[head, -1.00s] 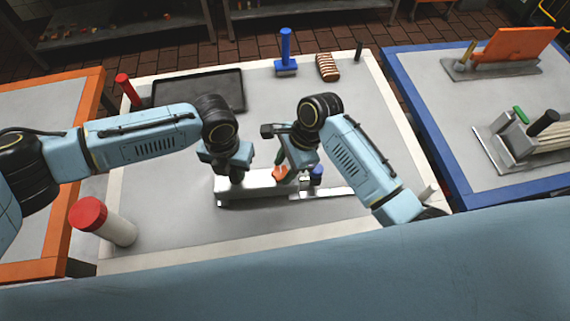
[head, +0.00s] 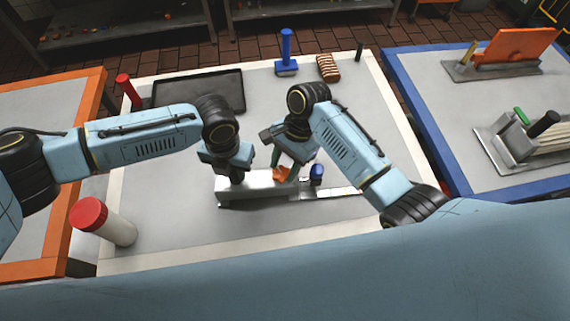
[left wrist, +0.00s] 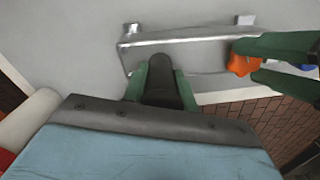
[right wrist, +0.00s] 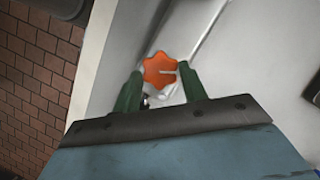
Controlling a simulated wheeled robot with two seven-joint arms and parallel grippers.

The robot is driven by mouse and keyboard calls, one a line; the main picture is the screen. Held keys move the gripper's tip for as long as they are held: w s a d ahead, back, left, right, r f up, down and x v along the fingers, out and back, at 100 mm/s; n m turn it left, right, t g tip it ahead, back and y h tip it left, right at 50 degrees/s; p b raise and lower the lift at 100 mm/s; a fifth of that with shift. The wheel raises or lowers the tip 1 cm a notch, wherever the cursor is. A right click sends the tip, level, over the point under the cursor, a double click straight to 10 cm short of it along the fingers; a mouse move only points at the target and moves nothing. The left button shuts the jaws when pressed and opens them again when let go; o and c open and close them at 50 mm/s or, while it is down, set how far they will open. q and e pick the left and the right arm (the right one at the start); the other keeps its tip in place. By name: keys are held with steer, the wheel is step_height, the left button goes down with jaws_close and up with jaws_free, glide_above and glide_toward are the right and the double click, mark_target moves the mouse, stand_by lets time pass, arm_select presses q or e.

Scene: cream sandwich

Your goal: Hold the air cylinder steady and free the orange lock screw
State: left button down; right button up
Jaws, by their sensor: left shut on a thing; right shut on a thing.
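The air cylinder is a silver metal bar-like unit (head: 258,189) on the table's middle, also seen in the left wrist view (left wrist: 185,50). A dark upright cylindrical grip (left wrist: 163,88) stands at its left part. My left gripper (head: 237,175) is shut on this dark grip, one green finger on each side. The orange lobed lock screw (right wrist: 160,68) is on the unit, right of the dark grip in the head view (head: 282,174). My right gripper (head: 275,160) is shut on the screw, its green fingers either side of it. A blue knob (head: 317,173) stands just right of the screw.
A dark tray (head: 200,92), a red-handled tool (head: 125,88), a blue-handled brush (head: 287,55) and a striped brown item (head: 328,67) lie at the back. Blue-edged table (head: 440,120) at right holds other fixtures.

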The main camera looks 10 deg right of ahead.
steer(key=n, duration=0.2)
steer(key=n+g+h, duration=0.1)
steer(key=n, duration=0.2)
steer(key=shift+w+a+n+h, duration=0.2)
steer(key=shift+a+n+h, duration=0.1)
steer(key=shift+h, duration=0.1)
steer(key=shift+a+n+g+h, duration=0.15)
steer(key=shift+n+h, duration=0.25)
steer(key=shift+n, duration=0.75)
steer(key=shift+n+g+h, duration=0.25)
steer(key=shift+n+h, duration=0.15)
steer(key=shift+n, duration=0.75)
steer(key=o, duration=1)
steer(key=shift+c, duration=0.2)
steer(key=v, duration=1.2)
